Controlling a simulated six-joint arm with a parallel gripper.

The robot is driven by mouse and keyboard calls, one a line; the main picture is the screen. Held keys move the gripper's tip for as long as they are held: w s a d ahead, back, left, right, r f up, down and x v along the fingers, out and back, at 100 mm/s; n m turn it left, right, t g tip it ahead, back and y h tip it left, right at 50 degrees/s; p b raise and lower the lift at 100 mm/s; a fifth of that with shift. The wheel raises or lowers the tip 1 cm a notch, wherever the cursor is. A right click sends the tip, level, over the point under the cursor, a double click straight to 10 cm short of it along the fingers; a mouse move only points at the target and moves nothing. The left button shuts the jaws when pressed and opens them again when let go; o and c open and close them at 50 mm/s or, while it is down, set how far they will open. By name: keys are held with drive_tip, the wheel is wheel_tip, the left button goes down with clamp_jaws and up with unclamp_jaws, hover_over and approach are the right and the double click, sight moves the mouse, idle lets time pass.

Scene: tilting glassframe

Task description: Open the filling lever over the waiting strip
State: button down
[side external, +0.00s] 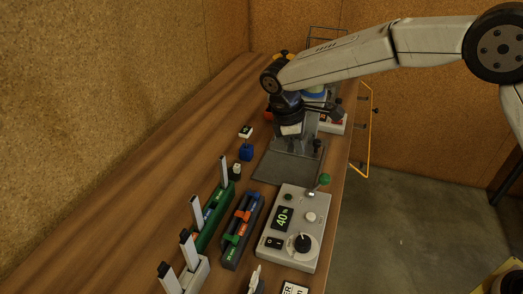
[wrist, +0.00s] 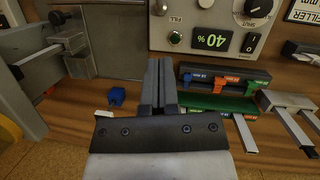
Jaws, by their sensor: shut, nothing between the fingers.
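The grey control box (side external: 291,225) has a lever with a green ball (side external: 324,179) at its far right corner. My gripper (wrist: 159,70) is shut and empty, over the wood near the box. In the side view it hangs by the grey stand, fingers unclear. Pale strips stand in a green holder (side external: 213,216); which is the waiting strip is unclear.
A dark block (side external: 238,240) with blue, orange and green clips lies between box and green holder. The left tabletop is clear.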

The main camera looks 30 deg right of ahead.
drive_tip(key=shift+s+d+v, duration=0.1)
drive_tip(key=shift+v, duration=0.9)
drive_tip(key=shift+s+d+v, duration=0.1)
drive_tip(key=shift+v, duration=0.85)
drive_tip(key=shift+r, duration=0.1)
drive_tip(key=s+d+f+m+t+y, duration=0.1)
drive_tip(key=s+d+f+m+t, duration=0.1)
drive_tip(key=s+d+m, duration=0.3)
drive_tip(key=s+d+f+m+t+y, duration=0.1)
drive_tip(key=s+d+f+m, duration=0.4)
drive_tip(key=s+d, duration=0.6)
drive_tip(key=s+y, duration=0.1)
drive_tip(key=s, duration=0.3)
drive_tip(key=shift+s+f+m+t, duration=0.15)
drive_tip(key=shift+f+m+t, duration=0.05)
drive_tip(key=shift+m+t, duration=0.2)
